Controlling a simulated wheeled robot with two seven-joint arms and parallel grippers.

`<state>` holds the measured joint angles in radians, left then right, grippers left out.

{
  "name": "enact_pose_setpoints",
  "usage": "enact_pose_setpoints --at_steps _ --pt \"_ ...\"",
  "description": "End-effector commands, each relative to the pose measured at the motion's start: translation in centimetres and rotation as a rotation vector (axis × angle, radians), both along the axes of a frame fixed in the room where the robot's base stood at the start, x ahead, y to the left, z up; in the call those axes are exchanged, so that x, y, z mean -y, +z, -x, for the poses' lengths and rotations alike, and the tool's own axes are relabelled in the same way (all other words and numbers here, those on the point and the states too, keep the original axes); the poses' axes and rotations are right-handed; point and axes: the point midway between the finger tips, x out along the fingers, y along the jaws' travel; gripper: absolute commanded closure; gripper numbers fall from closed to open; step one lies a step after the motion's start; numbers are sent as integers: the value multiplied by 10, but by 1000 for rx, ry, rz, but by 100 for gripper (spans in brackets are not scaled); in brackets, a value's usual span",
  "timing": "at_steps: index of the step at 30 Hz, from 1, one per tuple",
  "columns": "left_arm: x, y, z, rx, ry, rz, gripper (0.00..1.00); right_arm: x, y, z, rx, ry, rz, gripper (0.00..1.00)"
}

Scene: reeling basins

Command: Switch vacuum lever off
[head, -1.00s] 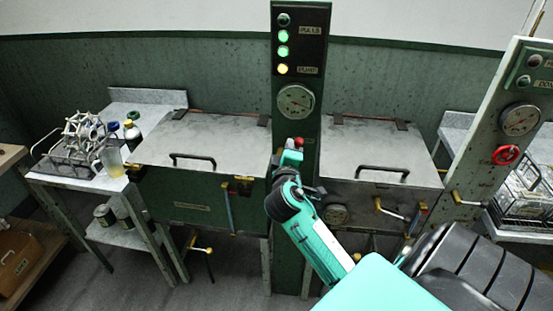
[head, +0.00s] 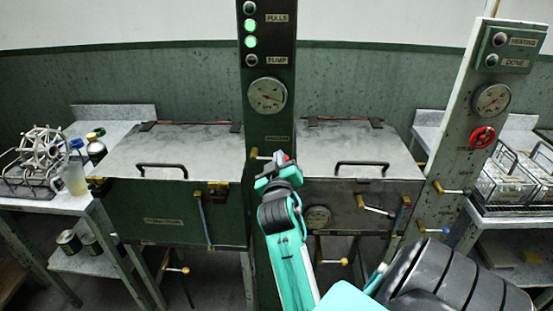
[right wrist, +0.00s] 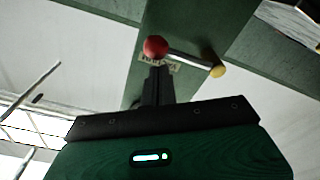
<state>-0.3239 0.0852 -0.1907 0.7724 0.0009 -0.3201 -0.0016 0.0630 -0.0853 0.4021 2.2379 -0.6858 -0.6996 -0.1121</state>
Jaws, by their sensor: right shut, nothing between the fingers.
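The vacuum lever is on the green centre column (head: 267,130), beside a small label. Its yellow knob (head: 254,153) points left in the head view, with a red ball (head: 286,157) at its other end. In the right wrist view the red ball (right wrist: 155,47) is just beyond my fingertips, and a metal rod runs from it to the yellow knob (right wrist: 217,71). My right gripper (head: 280,168) is shut and empty, right at the lever; whether it touches the red ball I cannot tell. It also shows in the right wrist view (right wrist: 155,85). My left gripper is not in view.
Above the lever are a pressure gauge (head: 267,96) and lamps, two green lit and the pump lamp (head: 251,60) dark. Lidded basins (head: 165,150) flank the column. A second post with a red valve wheel (head: 483,137) stands at right. A side table (head: 70,200) holds bottles.

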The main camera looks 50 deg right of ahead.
Motion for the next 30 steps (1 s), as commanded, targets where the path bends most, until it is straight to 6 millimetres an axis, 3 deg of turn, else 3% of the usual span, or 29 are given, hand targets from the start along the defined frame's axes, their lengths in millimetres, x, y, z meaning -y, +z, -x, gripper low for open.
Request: enact_pose_setpoints --at_steps 26,28,30 --pt "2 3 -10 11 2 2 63 1 0 -1 51 1 -43 100" --pt "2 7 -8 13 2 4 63 2 5 -3 51 1 -43 100" --pt "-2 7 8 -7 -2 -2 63 3 13 -6 52 2 -43 100"
